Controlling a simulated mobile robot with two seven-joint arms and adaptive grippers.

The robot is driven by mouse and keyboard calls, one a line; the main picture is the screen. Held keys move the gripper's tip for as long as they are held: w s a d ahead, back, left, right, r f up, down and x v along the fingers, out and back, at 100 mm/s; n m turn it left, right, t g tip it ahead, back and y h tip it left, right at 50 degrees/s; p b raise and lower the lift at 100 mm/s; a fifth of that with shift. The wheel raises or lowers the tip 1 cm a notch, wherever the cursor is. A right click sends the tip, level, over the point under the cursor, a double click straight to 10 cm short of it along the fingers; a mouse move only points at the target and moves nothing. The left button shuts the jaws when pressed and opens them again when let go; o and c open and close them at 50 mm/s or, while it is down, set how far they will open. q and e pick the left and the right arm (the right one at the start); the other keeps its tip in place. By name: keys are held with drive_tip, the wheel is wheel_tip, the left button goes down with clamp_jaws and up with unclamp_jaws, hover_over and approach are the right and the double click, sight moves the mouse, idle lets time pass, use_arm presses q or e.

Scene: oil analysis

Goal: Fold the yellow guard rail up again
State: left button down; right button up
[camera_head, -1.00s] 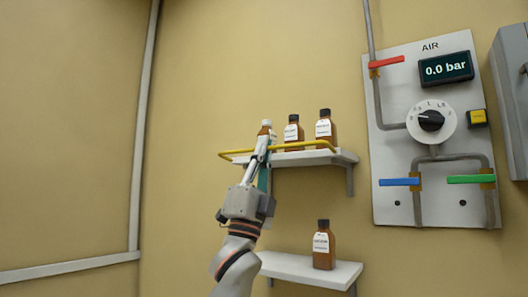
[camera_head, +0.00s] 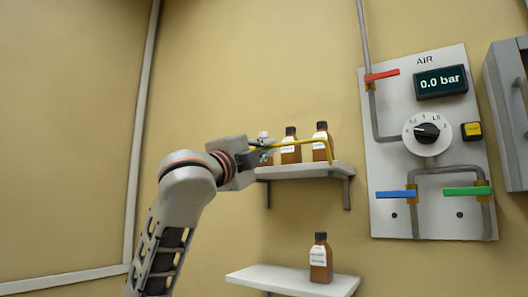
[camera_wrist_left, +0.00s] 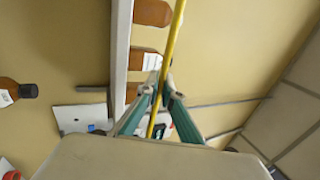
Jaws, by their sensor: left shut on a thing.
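The yellow guard rail (camera_head: 300,143) stands above the front of the upper shelf (camera_head: 310,171), crossing in front of the bottles. Its right end bends down toward the shelf edge. My left gripper (camera_head: 262,147) is shut on the rail's left part, with the arm coming from the lower left. In the left wrist view the rail (camera_wrist_left: 173,45) runs between the green-sided fingers (camera_wrist_left: 165,95). The rail's left end is hidden by the gripper in the head view. My right gripper is not in view.
Brown bottles (camera_head: 290,151) (camera_head: 320,147) stand on the upper shelf, one more partly hidden behind my gripper. A lower shelf (camera_head: 290,281) holds another bottle (camera_head: 320,263). The air panel (camera_head: 437,215) with coloured valve handles is at the right.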

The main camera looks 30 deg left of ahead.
sight(274, 146)
use_arm(q)
drive_tip(key=shift+w+d+r+g, duration=0.15)
drive_tip(key=shift+w+g, duration=0.35)
drive_tip(key=shift+g, duration=0.6)
drive_tip(key=shift+w+a+r+g, duration=0.15)
drive_tip(key=shift+w+g, duration=0.35)
drive_tip(key=shift+g, duration=0.6)
drive_tip(key=shift+w+d+r+g, duration=0.1)
drive_tip(key=shift+w+r+g, duration=0.3)
drive_tip(key=shift+g, duration=0.7)
drive_tip(key=shift+w+f, duration=0.1)
drive_tip(key=shift+f, duration=0.05)
drive_tip(key=c, duration=2.3)
unclamp_jaws()
drive_tip(key=shift+w, duration=0.15)
drive_tip(key=shift+s, duration=0.2)
drive_tip(key=s, duration=0.3)
drive_tip(key=s+r, duration=0.1)
drive_tip(key=s, duration=0.3)
drive_tip(key=s+r, duration=0.1)
drive_tip(key=s, duration=0.3)
drive_tip(key=shift+s+a+r, duration=0.1)
drive_tip(key=shift+s+a, duration=0.15)
drive_tip(key=shift+a, duration=0.15)
